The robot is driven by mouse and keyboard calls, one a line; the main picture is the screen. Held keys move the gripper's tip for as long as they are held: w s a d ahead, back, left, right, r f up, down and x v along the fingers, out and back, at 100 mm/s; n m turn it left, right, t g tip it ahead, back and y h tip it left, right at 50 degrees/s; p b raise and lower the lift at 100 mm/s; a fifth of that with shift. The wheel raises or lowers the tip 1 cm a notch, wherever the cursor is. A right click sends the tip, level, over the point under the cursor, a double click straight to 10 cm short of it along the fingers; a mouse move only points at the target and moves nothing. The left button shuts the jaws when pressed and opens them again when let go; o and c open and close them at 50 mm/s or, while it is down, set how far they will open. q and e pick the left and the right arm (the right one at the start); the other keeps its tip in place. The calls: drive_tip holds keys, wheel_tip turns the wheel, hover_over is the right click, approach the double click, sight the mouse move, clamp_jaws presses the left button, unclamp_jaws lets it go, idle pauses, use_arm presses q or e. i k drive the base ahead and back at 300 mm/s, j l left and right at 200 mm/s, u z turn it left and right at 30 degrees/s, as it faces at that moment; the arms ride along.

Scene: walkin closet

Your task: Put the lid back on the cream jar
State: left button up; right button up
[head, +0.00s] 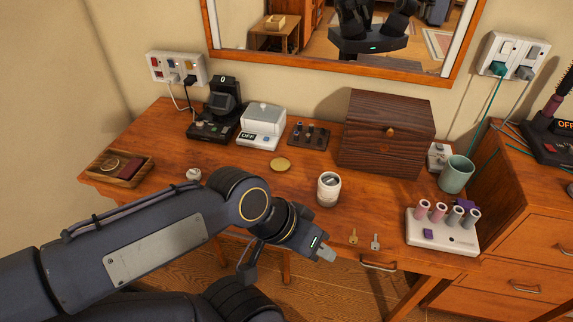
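A white cylindrical jar (328,191), which looks like the cream jar, stands upright near the front middle of the wooden table. Its top shows a grey and dark surface with no lid on it. A flat round gold disc (280,165), which looks like the lid, lies on the table behind and left of the jar, apart from it. My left gripper (326,254) is at the table's front edge, below the jar in the picture and touching neither jar nor disc. Its fingers are seen end-on and small, so their opening is unclear. My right gripper does not show.
A brown wooden box (386,134) stands behind the jar. A wooden tray (120,168) is at far left. The tabletop around the disc is clear.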

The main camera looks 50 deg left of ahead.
sight(327, 196)
drive_tip(key=k+j, duration=0.1)
drive_tip(key=j, duration=0.9)
drive_tip(key=k+j, duration=0.15)
drive_tip(key=j, duration=0.35)
